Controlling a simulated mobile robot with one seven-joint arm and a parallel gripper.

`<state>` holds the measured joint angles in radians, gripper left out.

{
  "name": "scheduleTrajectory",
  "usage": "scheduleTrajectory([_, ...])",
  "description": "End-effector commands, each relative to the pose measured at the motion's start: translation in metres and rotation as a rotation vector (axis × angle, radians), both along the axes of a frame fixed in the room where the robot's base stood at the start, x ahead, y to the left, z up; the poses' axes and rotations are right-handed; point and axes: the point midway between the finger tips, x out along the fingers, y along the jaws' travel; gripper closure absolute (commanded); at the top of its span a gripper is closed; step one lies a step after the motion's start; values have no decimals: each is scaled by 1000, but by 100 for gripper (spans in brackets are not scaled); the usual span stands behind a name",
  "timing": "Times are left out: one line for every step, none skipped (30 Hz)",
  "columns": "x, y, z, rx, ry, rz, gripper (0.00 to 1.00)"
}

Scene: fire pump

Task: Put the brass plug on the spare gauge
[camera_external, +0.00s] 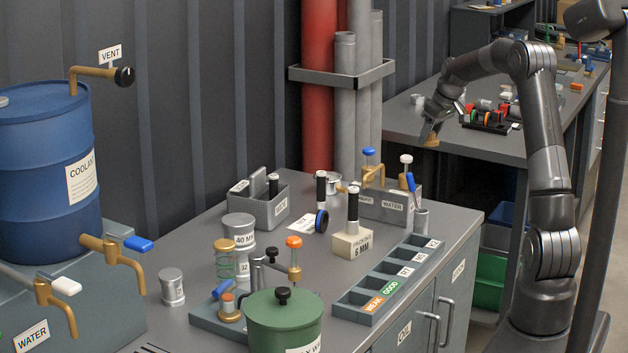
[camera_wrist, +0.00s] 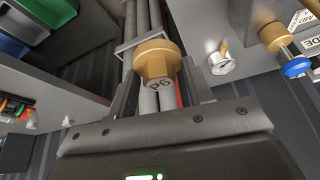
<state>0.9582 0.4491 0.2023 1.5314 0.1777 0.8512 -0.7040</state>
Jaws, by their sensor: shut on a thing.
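A blue drum (camera_external: 45,150) stands left. Some grey bench top is bare.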

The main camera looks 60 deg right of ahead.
Motion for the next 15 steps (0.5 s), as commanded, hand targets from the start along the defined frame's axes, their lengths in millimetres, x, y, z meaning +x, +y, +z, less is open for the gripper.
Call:
scheduleTrajectory([24, 4, 0, 0, 0, 31, 83])
scheduleTrajectory([35, 6, 0, -1, -1, 45, 83])
scheduleTrajectory([50, 8, 0, 0, 0, 64, 83])
scheduleTrajectory([61, 11, 1, 0, -1, 79, 83])
scheduleTrajectory([71, 14, 1, 0, 0, 92, 83])
scheduleTrajectory([84, 18, 1, 0, 0, 108, 83])
scheduleTrajectory([93, 20, 1, -1, -1, 120, 83])
scheduleTrajectory([101, 24, 1, 0, -1, 131, 83])
scheduleTrajectory([111, 27, 1, 0, -1, 144, 83])
scheduleTrajectory([117, 30, 1, -1, -1, 152, 83])
scheduleTrajectory([122, 32, 1, 0, -1, 159, 83])
scheduleTrajectory([128, 35, 1, 1, 0, 168, 83])
scheduleTrajectory([132, 37, 1, 0, -1, 173, 83])
scheduleTrajectory([135, 39, 1, 0, -1, 177, 83])
scheduleTrajectory([139, 41, -1, 1, 0, 181, 83])
